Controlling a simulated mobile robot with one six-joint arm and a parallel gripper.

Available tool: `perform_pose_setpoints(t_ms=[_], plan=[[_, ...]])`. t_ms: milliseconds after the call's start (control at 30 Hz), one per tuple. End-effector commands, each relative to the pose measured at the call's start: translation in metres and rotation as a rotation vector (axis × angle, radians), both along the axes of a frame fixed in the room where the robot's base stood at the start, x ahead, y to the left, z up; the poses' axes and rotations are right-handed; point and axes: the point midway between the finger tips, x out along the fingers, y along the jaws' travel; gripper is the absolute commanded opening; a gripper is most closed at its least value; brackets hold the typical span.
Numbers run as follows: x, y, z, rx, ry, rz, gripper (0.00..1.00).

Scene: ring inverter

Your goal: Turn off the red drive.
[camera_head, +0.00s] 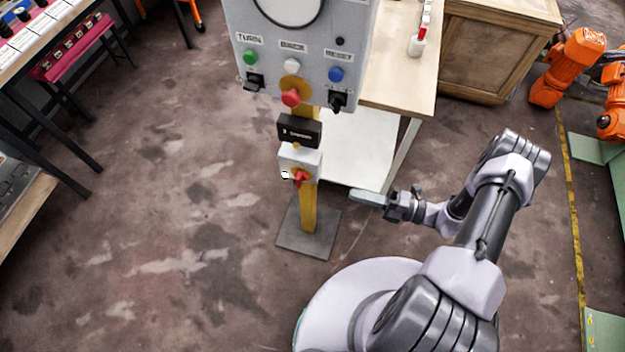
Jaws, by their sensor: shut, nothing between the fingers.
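A red rotary handle (300,178) sits on the front of a small white box (293,158) on a yellow post. A red mushroom button (291,98) is higher up, on the grey control panel (300,45). I cannot tell from the picture which of these belongs to the red drive. My gripper (358,196) is shut and empty, to the right of the red handle and a little lower in the picture. It is apart from the handle and points left towards the post.
A black labelled box (299,130) is above the white box. The yellow post (308,207) stands on a grey floor plate (308,240). A table (402,75) is behind on the right. Orange robot arms (570,65) are at the far right.

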Motion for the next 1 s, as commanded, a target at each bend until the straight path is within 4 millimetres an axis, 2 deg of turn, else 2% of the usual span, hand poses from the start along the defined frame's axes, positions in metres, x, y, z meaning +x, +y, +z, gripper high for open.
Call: perform_pose_setpoints(t_ms=[167, 500, 633, 800, 1000], plan=[[0.006, 0.019, -0.001, 0.0, -0.001, 0.005, 0.0], [0.031, 0.089, -0.002, -0.001, -0.002, 0.006, 0.0], [0.039, 0.111, -0.002, -0.002, -0.002, 0.006, 0.0], [0.046, 0.128, -0.001, -0.002, -0.002, 0.003, 0.0], [0.047, 0.132, 0.0, -0.002, -0.002, 0.003, 0.0]])
